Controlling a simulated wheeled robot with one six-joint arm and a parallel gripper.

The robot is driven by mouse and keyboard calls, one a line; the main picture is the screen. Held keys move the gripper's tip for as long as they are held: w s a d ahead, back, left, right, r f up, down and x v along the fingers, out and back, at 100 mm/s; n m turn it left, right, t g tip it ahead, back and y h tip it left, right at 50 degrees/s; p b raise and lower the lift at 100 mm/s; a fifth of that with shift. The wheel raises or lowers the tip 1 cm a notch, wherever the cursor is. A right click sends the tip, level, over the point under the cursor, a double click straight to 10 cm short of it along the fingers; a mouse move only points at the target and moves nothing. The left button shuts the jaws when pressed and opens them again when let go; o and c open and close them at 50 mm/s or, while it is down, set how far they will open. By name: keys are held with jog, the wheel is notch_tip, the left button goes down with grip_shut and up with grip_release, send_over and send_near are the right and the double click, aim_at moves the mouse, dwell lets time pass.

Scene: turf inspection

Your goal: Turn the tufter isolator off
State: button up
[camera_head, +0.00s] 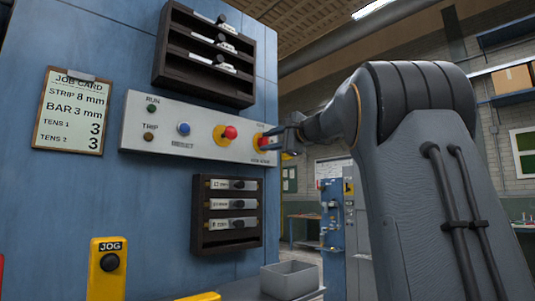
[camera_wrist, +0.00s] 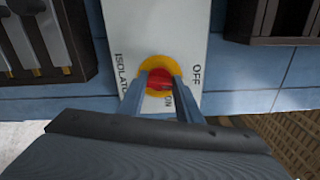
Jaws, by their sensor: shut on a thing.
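The tufter isolator is a red knob (camera_wrist: 157,80) on a yellow round plate (camera_wrist: 158,63), at the right end of a pale control panel (camera_head: 190,128). In the wrist view, OFF is printed to the upper right of the knob, ON at its lower right, and ISOLATOR on the left. My gripper (camera_wrist: 160,76) has one finger on each side of the knob and is shut on it. In the head view my gripper (camera_head: 272,140) reaches the panel's right end and partly hides the isolator (camera_head: 262,142). I cannot tell exactly which mark the knob points to.
Left of the isolator are another red button on yellow (camera_head: 229,132), a blue button (camera_head: 184,128) and two small lamps. Dark racks stand above (camera_head: 205,60) and below (camera_head: 232,240) the panel. A yellow JOG box (camera_head: 108,268) and a grey bin (camera_head: 288,281) are lower down.

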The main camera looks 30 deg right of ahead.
jog(key=shift+f+n+b, duration=0.15)
jog(key=shift+n+b, duration=0.9)
jog(key=shift+n, duration=0.05)
jog(key=o, duration=1)
jog(key=shift+o, duration=0.2)
jog(key=b+v, duration=0.1)
jog(key=v, duration=0.7)
jog(key=shift+w, duration=0.1)
